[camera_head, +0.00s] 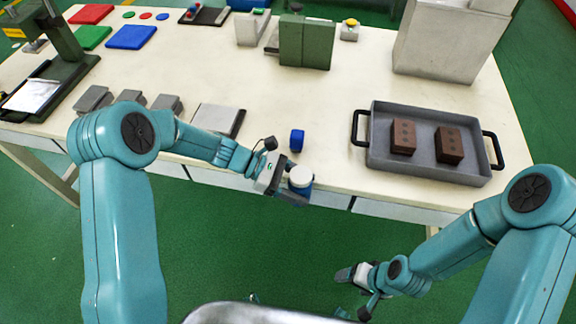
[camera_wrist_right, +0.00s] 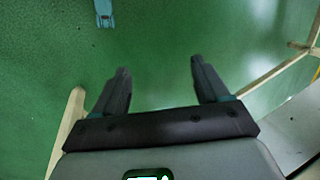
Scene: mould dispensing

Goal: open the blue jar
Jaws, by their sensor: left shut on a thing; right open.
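The blue jar (camera_head: 303,190) has a white lid (camera_head: 300,174) on its top. My left gripper (camera_head: 292,190) is shut on the jar and holds it near the front edge of the table. The jar looks upright and its lid is on. My right gripper (camera_head: 352,274) is low at the right, in front of the table and away from the jar. In the right wrist view its two fingers (camera_wrist_right: 157,82) are apart with nothing between them, above the green floor.
A grey tray (camera_head: 425,169) with two brown blocks is at the right. Grey blocks and a flat plate (camera_head: 217,120) lie at the left. A green machine (camera_head: 305,42) stands at the back.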

